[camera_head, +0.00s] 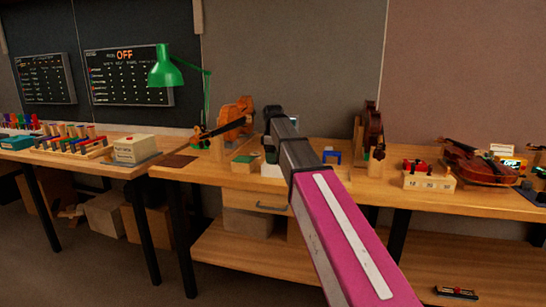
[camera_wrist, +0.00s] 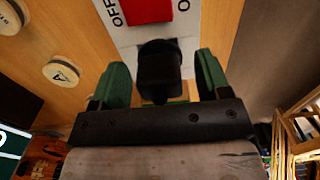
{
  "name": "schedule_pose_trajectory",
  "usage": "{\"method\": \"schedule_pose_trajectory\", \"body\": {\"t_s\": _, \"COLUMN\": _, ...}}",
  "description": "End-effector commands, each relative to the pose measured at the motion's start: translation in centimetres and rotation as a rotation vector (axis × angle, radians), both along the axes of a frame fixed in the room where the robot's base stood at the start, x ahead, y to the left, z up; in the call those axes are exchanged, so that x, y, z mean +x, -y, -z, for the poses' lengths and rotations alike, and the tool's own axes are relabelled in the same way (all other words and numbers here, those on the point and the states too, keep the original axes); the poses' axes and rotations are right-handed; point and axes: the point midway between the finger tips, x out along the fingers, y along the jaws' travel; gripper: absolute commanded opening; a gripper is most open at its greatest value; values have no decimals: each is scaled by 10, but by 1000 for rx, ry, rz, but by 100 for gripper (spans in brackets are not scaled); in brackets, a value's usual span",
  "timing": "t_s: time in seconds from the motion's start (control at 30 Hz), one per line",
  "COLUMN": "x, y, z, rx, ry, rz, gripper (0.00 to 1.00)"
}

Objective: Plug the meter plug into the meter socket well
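In the wrist view, my gripper (camera_wrist: 160,75) has its two green fingers on either side of a black, round-topped piece (camera_wrist: 159,68). Narrow gaps show between the fingers and this piece, so the gripper looks open around it. The piece stands over a white plate (camera_wrist: 187,28) with a red switch (camera_wrist: 146,10) and the letters OFF. I cannot tell whether the black piece is the meter plug. In the head view, my gripper (camera_head: 270,152) points down at the bench, partly hidden by my arm. I cannot make out the meter socket well.
Cream discs (camera_wrist: 61,73), one marked A, lie left of the plate. On the bench (camera_head: 225,177) are a violin (camera_head: 236,117), a blue block (camera_head: 332,156) and a numbered wooden box (camera_head: 429,178). A lit green display (camera_head: 512,162) is at the right, and a green lamp (camera_head: 166,70) at the left.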

Motion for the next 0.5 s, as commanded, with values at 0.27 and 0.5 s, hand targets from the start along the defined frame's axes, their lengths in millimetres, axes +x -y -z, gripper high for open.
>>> {"method": "schedule_pose_trajectory", "body": {"t_s": 0.27, "x": 0, "y": 0, "z": -5, "rx": 0, "ry": 1, "rz": 0, "gripper": 70}}
{"method": "schedule_pose_trajectory", "body": {"t_s": 0.5, "x": 2, "y": 0, "z": -40, "rx": 0, "ry": 2, "rz": 0, "gripper": 70}}
